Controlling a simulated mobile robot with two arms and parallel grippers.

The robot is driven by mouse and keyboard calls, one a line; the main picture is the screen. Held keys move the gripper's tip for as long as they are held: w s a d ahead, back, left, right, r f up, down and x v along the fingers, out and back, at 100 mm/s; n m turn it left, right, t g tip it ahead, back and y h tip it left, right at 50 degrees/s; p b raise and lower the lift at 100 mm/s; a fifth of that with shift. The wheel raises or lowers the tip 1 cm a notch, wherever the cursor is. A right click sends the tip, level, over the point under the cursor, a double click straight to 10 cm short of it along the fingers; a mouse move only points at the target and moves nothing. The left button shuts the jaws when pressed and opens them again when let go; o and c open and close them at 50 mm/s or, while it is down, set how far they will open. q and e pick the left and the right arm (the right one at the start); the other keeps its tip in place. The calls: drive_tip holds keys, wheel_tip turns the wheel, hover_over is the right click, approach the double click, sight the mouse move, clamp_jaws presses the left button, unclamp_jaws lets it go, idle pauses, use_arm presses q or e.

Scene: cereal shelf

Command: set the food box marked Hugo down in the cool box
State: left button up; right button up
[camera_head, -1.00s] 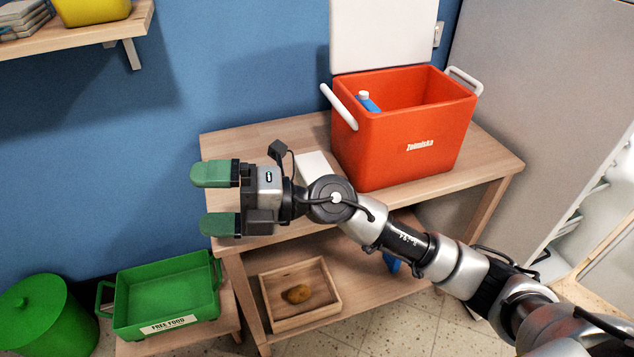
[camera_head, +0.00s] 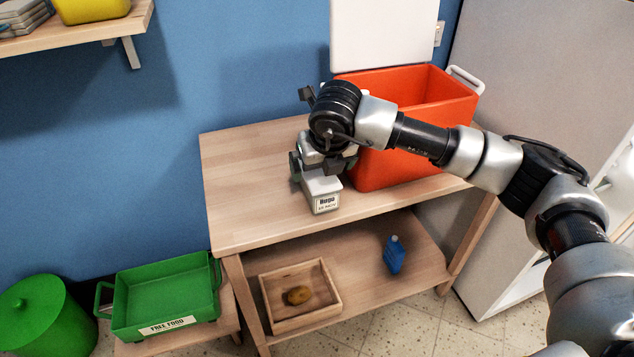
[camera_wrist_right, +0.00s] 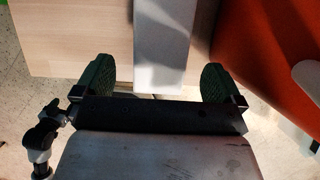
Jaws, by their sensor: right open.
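The white food box marked Hugo (camera_head: 324,201) stands on the wooden table, left of the orange cool box (camera_head: 400,168). My right gripper (camera_head: 320,172) is over the box, pointing down. In the right wrist view the gripper (camera_wrist_right: 160,80) is open, with its two green fingers on either side of the pale box (camera_wrist_right: 162,45) and gaps showing on both sides. The cool box has its white lid (camera_head: 382,35) up, and my arm hides part of its front and opening. My left gripper is not in view.
Below, the lower shelf holds a wooden crate (camera_head: 331,290) with a brown item and a blue bottle (camera_head: 394,255). A green tray marked Free Food (camera_head: 166,290) and a green bin (camera_head: 35,315) stand at left. The table's left part is clear.

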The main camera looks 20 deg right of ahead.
sight(318, 173)
drive_tip(key=x, duration=0.6)
drive_tip(key=shift+w, duration=0.15)
drive_tip(key=c, duration=1.1)
drive_tip(key=shift+r, duration=0.1)
drive_tip(key=shift+c, duration=1)
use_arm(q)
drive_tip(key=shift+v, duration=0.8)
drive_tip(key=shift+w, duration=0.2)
use_arm(e)
drive_tip(key=shift+r, duration=0.15)
